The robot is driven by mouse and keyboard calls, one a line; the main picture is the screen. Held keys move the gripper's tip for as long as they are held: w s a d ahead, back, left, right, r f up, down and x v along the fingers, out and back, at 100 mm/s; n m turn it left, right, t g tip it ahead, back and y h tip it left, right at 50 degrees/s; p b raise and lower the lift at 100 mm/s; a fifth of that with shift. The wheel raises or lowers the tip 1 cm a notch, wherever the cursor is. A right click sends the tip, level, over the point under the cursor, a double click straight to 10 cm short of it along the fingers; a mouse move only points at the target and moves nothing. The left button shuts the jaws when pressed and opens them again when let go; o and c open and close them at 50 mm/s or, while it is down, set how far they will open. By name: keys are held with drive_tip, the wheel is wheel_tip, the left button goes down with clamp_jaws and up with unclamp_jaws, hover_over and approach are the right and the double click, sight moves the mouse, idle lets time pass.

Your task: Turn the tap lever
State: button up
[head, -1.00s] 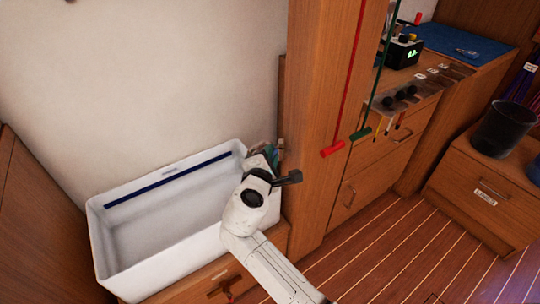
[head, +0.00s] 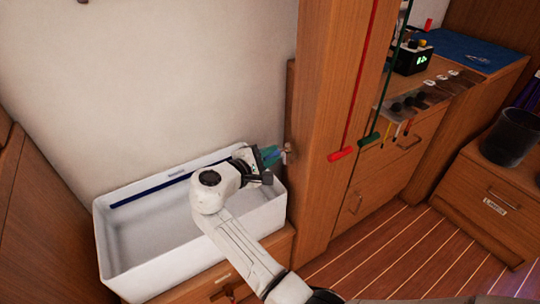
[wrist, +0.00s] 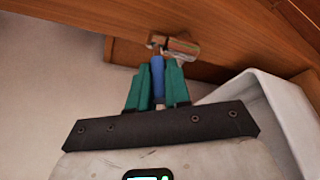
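The tap shows in the wrist view as a metal fitting (wrist: 180,46) on the wooden panel, with a blue lever (wrist: 157,75) pointing toward my palm. My gripper (wrist: 159,72) has its green fingers on both sides of the blue lever, close against it with no clear gap. In the head view my gripper (head: 272,155) is at the tap (head: 289,153), beside the wooden post above the basin's right end. The lever is too small to make out there, and part of it is hidden by the fingers.
A white basin (head: 108,245) stands below my arm; its wall is close to my gripper in the wrist view (wrist: 285,115). The striped floor is clear.

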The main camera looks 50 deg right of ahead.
drive_tip(key=o, duration=0.4)
drive_tip(key=shift+r, duration=0.1)
drive_tip(key=p+v, duration=0.1)
drive_tip(key=v, duration=0.9)
drive_tip(key=shift+a, duration=0.35)
drive_tip(key=s+d+f+m+y, duration=0.3)
drive_tip(key=s+d+f+y, duration=0.15)
drive_tip(key=s+f, duration=0.6)
drive_tip(key=s+a+f+m+y, duration=0.35)
drive_tip(key=s+f+y, duration=0.4)
drive_tip(key=s, duration=0.45)
drive_tip(key=s+a+y, duration=0.4)
drive_tip(key=s+a, duration=0.2)
drive_tip(key=s, duration=0.1)
drive_tip(key=shift+m+h, duration=0.3)
drive_tip(key=shift+m, duration=0.05)
drive_tip(key=r+p, duration=1.2)
drive_tip(key=p, duration=0.1)
drive_tip(key=shift+w+d+r, duration=0.2)
drive_tip(key=shift+w+r, duration=0.05)
drive_tip(key=shift+w, duration=0.15)
